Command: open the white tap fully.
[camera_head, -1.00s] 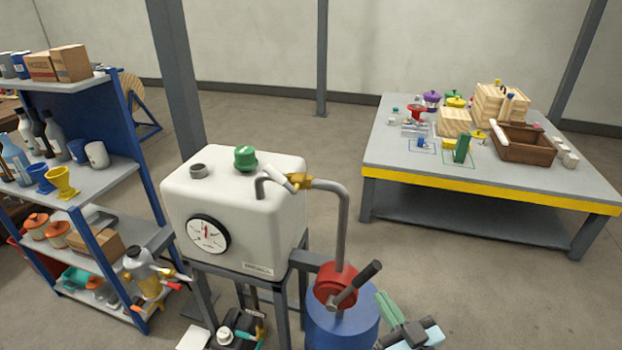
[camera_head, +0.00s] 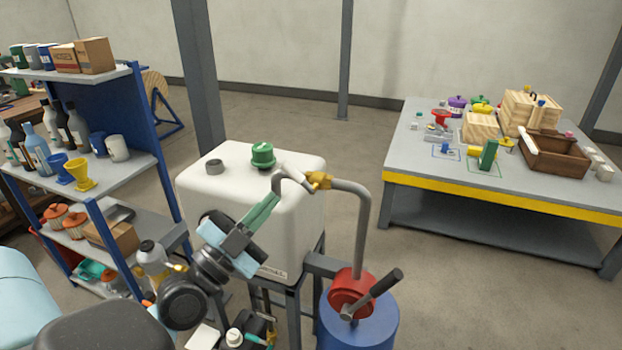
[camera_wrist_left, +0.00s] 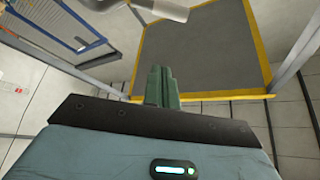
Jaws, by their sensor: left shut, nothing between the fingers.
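The white tap handle (camera_head: 297,181) lies slantwise beside the brass valve (camera_head: 320,182) on the grey pipe, above the white tank (camera_head: 205,190). My left gripper (camera_head: 275,199) has its green fingers closed together and empty. In the head view its tips are just below and left of the white handle, in front of the tank; whether they touch the pipe or handle I cannot tell. The left wrist view shows the shut fingers (camera_wrist_left: 161,75) and a pale rounded piece at the top edge that may be the tap or pipe. My right gripper is not in view.
A green cap (camera_head: 263,155) stands on the tank top. The pipe bends down to a red pump (camera_head: 352,292) with a dark lever (camera_head: 378,287) on a blue drum (camera_head: 385,330). A laden shelf (camera_head: 120,168) is at left, a workbench (camera_head: 420,170) at right.

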